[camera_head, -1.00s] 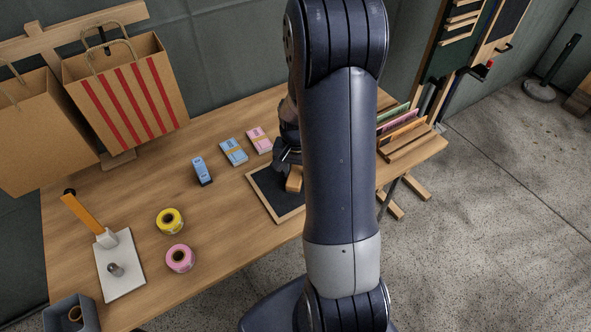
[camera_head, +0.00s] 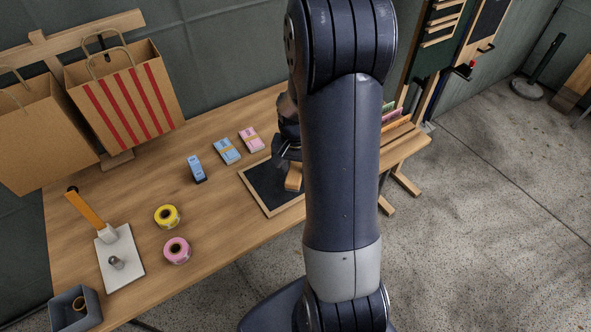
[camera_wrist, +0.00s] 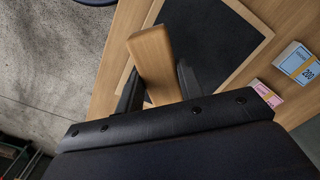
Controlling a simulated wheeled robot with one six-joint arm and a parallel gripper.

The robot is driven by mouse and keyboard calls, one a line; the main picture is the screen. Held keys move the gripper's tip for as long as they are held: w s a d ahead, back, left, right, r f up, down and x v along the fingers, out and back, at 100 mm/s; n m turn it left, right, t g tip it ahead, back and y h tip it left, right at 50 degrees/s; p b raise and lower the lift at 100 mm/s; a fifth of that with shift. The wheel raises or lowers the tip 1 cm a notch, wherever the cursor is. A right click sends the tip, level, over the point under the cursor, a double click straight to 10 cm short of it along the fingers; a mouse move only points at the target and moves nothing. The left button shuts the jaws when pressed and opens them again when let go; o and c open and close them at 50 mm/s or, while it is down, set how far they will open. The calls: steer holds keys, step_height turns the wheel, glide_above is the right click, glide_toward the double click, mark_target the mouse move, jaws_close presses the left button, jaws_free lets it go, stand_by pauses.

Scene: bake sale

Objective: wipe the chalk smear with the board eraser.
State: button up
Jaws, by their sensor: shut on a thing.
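My gripper (camera_wrist: 158,88) is shut on the board eraser (camera_wrist: 152,58), a block with a plain wooden top. In the head view the eraser (camera_head: 293,177) shows beside my arm, over the framed chalkboard slate (camera_head: 262,188). The slate lies flat on the table, dark with a light wooden frame, and its right part is hidden by my arm. It also shows in the wrist view (camera_wrist: 205,35). I cannot make out a chalk smear on the visible part. I cannot tell whether the eraser touches the slate.
On the table (camera_head: 215,225) are ticket stacks in blue (camera_head: 227,151) and pink (camera_head: 251,139), a blue box (camera_head: 197,169), yellow tape (camera_head: 167,216), pink tape (camera_head: 177,250) and a white board (camera_head: 121,258). A striped bag (camera_head: 125,95) stands behind.

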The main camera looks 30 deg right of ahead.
steer(key=shift+r+p, duration=1.05)
steer(key=shift+r, duration=0.7)
